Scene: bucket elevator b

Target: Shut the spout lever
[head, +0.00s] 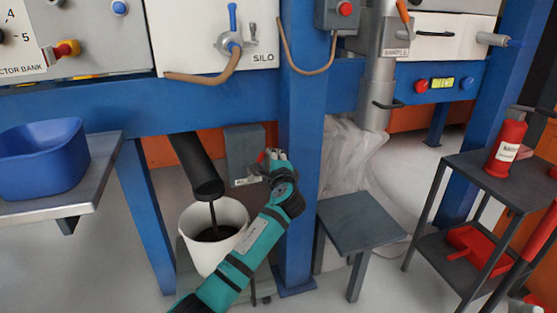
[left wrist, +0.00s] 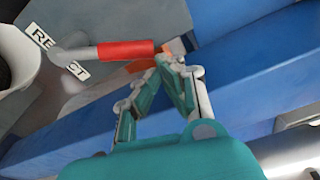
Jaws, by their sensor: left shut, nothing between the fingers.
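The spout lever has a red grip (left wrist: 127,50) on a grey arm beside a REJECT label (left wrist: 58,53) in the left wrist view. In the head view the lever (head: 261,157) is small and partly hidden by my gripper. My left gripper (head: 277,154) is shut and empty, its fingertips (left wrist: 180,62) close to the free end of the red grip; I cannot tell whether they touch. The black spout (head: 195,168) slants down over a white bucket (head: 203,255). A thin dark stream falls from it into the dark contents. My right gripper is not seen.
A blue post (head: 301,200) stands just right of my left gripper. A blue beam (head: 100,112) crosses above the spout. A grey stool (head: 360,220) and a dark shelf (head: 490,175) with a red bottle (head: 506,147) stand right. A blue tub (head: 42,165) sits left.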

